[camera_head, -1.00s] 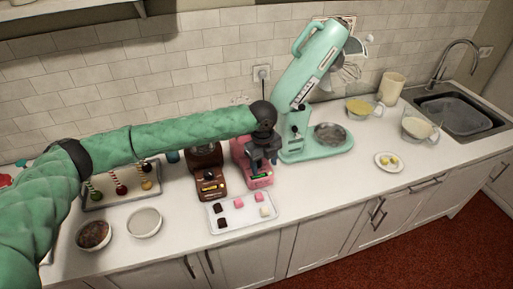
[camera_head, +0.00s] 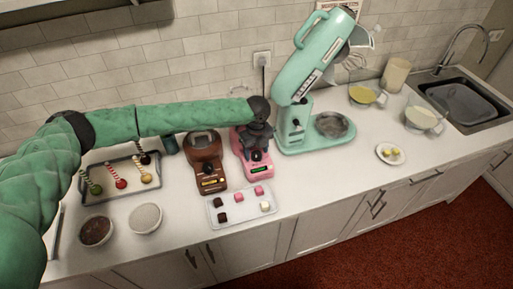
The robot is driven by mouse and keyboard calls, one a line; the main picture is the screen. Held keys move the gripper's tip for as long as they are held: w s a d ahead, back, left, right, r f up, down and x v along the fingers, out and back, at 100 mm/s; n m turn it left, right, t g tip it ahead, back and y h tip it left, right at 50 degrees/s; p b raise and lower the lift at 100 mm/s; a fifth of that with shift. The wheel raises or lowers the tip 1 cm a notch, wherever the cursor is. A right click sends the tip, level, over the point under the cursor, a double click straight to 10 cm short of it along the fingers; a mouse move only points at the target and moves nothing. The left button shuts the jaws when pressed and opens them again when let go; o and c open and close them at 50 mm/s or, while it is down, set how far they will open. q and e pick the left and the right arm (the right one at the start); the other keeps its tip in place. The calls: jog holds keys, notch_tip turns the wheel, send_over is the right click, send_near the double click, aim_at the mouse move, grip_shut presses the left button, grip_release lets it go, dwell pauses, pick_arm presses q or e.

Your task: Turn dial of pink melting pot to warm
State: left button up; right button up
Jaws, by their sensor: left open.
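The pink melting pot (camera_head: 262,173) stands on the counter, with a small lit green display and a dark round dial (camera_head: 256,157) on its front. My left arm reaches in from the left, and my left gripper (camera_head: 259,146) points down over the pot. The gripper is open and hides most of the pot's top. The fingertips are close to the dial; I cannot tell whether they touch it. The dial's setting is too small to read. My right gripper is not in view.
A brown melting pot (camera_head: 211,179) stands just left of the pink one. A tray of chocolate and pink pieces (camera_head: 240,206) lies in front. A mint stand mixer (camera_head: 295,131) stands close on the right. Two bowls and a cake-pop tray (camera_head: 111,195) are at left.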

pick_arm(q)
jog(key=shift+s+f, duration=0.1)
jog(key=shift+f, duration=0.05)
jog(key=shift+c, duration=0.2)
jog(key=c, duration=1)
jog(key=shift+o, duration=0.2)
